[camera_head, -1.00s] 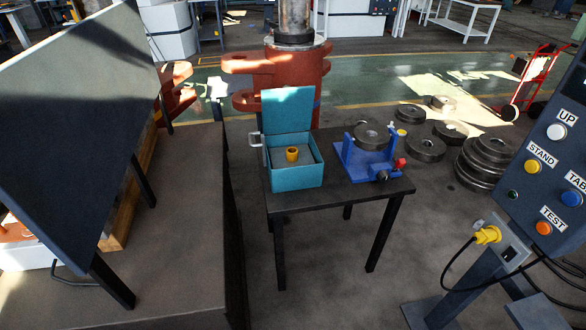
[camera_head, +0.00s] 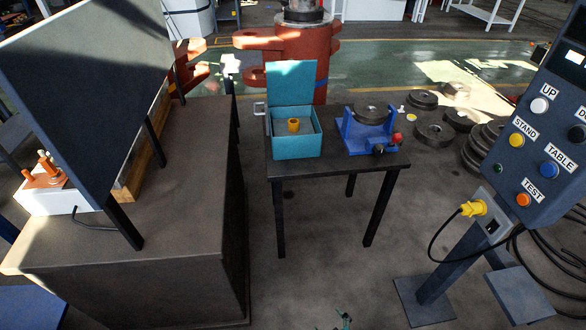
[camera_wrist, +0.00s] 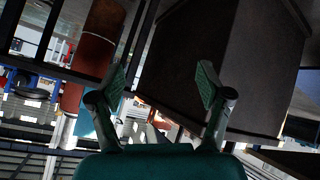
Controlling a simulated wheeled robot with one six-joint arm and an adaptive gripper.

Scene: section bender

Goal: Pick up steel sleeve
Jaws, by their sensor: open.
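A yellow-brown ring-shaped sleeve (camera_head: 293,125) stands upright in an open teal box (camera_head: 297,148) on a small dark table (camera_head: 340,172). A grey metal ring (camera_head: 371,114) rests on a blue fixture (camera_head: 372,138) to the right of the box. I cannot tell which of the two is the steel sleeve. My gripper (camera_wrist: 160,85) is open and empty in the wrist view, its two fingers wide apart. It is away from the table's objects. A small teal-green part shows at the bottom edge of the head view and is too cut off to identify.
A large dark bench (camera_head: 180,190) with a tilted panel (camera_head: 90,90) stands on the left. A control box with buttons (camera_head: 530,150) on a stand is on the right, with a yellow plug (camera_head: 472,208) and cable. Floor in front of the table is clear.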

